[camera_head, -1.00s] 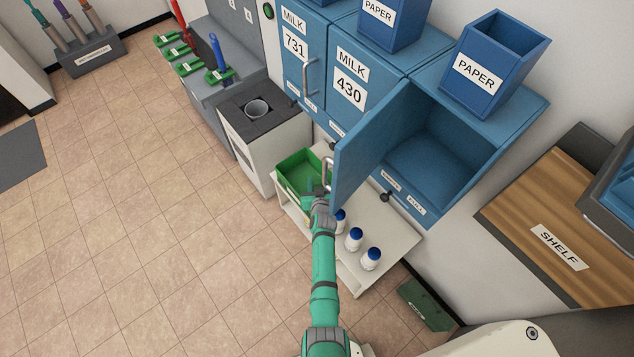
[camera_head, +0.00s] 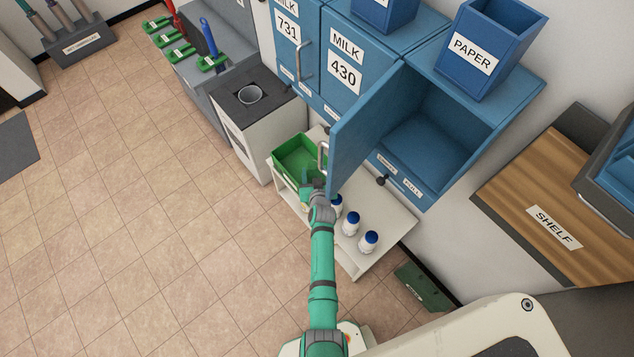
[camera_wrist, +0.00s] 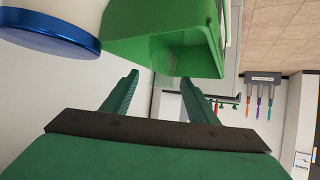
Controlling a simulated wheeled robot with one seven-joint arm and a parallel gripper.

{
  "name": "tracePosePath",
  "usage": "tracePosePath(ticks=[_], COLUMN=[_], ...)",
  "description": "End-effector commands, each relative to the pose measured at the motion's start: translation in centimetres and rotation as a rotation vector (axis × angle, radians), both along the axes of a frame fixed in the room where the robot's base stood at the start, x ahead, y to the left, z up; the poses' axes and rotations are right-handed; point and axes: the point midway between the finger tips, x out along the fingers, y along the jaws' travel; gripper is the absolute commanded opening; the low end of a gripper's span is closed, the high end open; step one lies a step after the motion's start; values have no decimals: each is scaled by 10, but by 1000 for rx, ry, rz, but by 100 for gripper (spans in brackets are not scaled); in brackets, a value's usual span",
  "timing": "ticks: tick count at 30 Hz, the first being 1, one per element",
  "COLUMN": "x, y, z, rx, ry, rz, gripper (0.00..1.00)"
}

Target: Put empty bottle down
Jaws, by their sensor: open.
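My gripper (camera_head: 309,184) is open, with nothing between its fingers. In the wrist view the two green fingers (camera_wrist: 160,95) stand well apart. A green crate (camera_head: 287,172) stands on a low white table, just beyond my gripper in the head view. It also shows close past the fingertips in the wrist view (camera_wrist: 165,55). Several white bottles with blue caps stand in a row on the table, including one (camera_head: 368,242) at the front. A white thing with a blue rim (camera_wrist: 50,28), likely a bottle, is close at the wrist view's upper left. I cannot tell which bottle is empty.
The white table (camera_head: 390,222) has bare room right of the bottles. An open blue door (camera_head: 350,140) hangs over it, close beside my gripper; its cabinet (camera_head: 425,145) is empty. A white unit with a dark top (camera_head: 270,92) stands left of the crate.

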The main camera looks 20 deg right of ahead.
Motion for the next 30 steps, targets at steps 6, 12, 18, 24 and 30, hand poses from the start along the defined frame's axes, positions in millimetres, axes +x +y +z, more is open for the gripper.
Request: tracePosePath(ticks=[6,12,18,24,30], x=[-33,-57,-68,-77,-131], y=[11,14,15,22,62], z=[19,32,38,38,43], rx=[0,-1,-1,-2,-9], ry=[0,0,0,-2,-23], rz=[4,0,-2,0,14], gripper=[53,53,53,53,53])
